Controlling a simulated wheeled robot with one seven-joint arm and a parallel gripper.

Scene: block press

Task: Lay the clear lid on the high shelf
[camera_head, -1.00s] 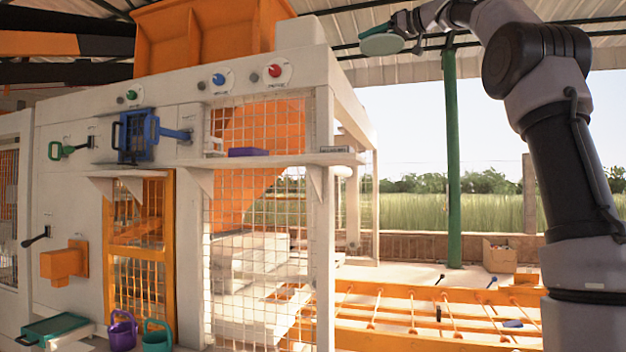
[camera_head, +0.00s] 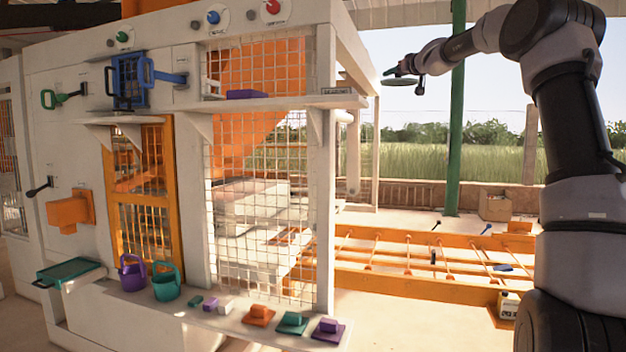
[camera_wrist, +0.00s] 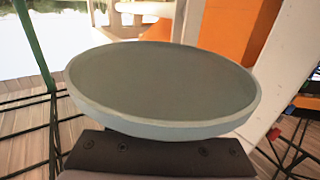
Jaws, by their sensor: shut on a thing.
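A round grey-green lid (camera_head: 401,82) is held by my gripper (camera_head: 392,72) in the air, to the right of the machine, at upper right in the head view. In the wrist view the lid (camera_wrist: 160,85) fills the middle as a shallow disc with a raised rim, and it hides the fingertips. The gripper is shut on it. The high shelf (camera_head: 290,103) is a narrow white ledge on the machine's front, left of the lid and apart from it. A purple block (camera_head: 247,94) lies on its left part.
A small label plate (camera_head: 337,91) is at the shelf's right end. A wire mesh (camera_head: 262,160) covers the machine front below. A lower ledge (camera_head: 180,310) carries a purple can (camera_head: 132,273), a teal can (camera_head: 166,283) and several coloured blocks. A green post (camera_head: 456,120) stands behind.

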